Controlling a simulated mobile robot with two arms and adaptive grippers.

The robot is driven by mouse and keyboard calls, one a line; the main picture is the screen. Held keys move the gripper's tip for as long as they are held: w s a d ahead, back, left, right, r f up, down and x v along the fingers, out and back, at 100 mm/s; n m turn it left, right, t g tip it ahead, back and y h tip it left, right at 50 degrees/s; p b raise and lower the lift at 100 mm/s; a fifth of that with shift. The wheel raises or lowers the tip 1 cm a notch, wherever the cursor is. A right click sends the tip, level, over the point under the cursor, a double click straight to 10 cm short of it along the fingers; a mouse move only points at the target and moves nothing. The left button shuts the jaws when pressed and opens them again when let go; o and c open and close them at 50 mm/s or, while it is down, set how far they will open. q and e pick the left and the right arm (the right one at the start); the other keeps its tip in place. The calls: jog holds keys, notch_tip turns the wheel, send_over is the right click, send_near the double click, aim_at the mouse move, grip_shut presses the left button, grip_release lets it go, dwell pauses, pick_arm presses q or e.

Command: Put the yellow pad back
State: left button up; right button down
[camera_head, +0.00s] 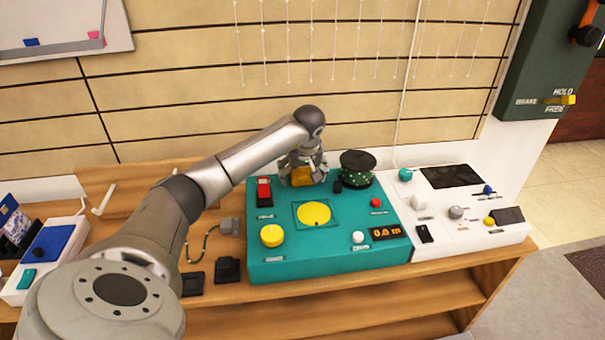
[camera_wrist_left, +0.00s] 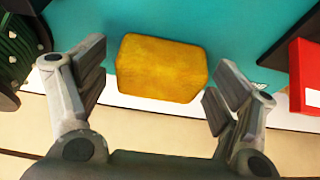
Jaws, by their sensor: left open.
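The yellow pad (camera_head: 302,176) is at the back edge of the teal panel (camera_head: 338,262), partly hidden by my left gripper (camera_head: 303,170) in the head view. In the left wrist view the yellow pad (camera_wrist_left: 162,68) is a blocky piece with cut corners, lying against the teal surface. My left gripper (camera_wrist_left: 158,95) is open, with one finger on each side of the pad and visible gaps between. A yellow disc (camera_head: 313,214) lies inside a square outline in the middle of the panel. My right gripper is not in view.
A red switch (camera_head: 264,190) stands left of the pad. A yellow knob (camera_head: 272,235) is at the panel's front left. A white panel (camera_head: 462,209) adjoins on the right. The wall is close behind.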

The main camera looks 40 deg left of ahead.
pick_arm(q)
jog(key=shift+r, duration=0.2)
jog(key=p+v, duration=0.1)
jog(key=v, duration=1.1)
jog(key=shift+p, duration=0.3)
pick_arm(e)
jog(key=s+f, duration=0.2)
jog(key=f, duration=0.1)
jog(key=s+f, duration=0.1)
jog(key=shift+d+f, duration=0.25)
pick_arm(q)
jog(key=shift+f, duration=0.1)
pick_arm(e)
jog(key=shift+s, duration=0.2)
